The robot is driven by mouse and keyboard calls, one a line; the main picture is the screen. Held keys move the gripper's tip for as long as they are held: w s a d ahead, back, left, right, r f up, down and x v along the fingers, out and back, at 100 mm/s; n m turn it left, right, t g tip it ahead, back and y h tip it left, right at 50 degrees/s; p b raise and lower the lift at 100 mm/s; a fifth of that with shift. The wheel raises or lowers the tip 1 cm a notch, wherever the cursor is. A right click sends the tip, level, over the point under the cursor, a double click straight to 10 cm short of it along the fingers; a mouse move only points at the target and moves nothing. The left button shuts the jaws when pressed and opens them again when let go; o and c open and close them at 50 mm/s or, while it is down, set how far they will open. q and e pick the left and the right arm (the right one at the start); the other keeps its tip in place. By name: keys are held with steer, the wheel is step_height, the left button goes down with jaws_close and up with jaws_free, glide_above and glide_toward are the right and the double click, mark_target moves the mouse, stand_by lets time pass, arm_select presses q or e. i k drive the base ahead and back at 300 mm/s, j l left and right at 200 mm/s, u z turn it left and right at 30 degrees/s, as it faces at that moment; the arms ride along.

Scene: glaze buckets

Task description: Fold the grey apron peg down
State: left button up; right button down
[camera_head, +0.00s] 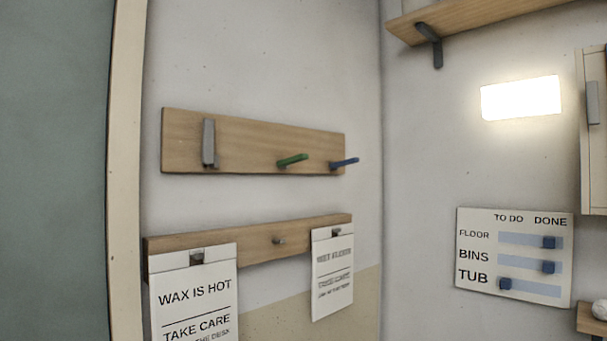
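A wooden peg board (245,132) is fixed to the wall at the left of the head view. It carries three pegs. The grey peg (209,143) at its left end lies upright along the board. The green peg (292,160) and the blue peg (344,162) stick out from the board to the right of it. Neither of my grippers is in view.
On the right wall are a shelf (480,20), a lit panel (520,97), a to-do board (515,255) and a cabinet (594,150).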

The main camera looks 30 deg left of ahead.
mark_target(207, 124)
steer(key=u, duration=1.45)
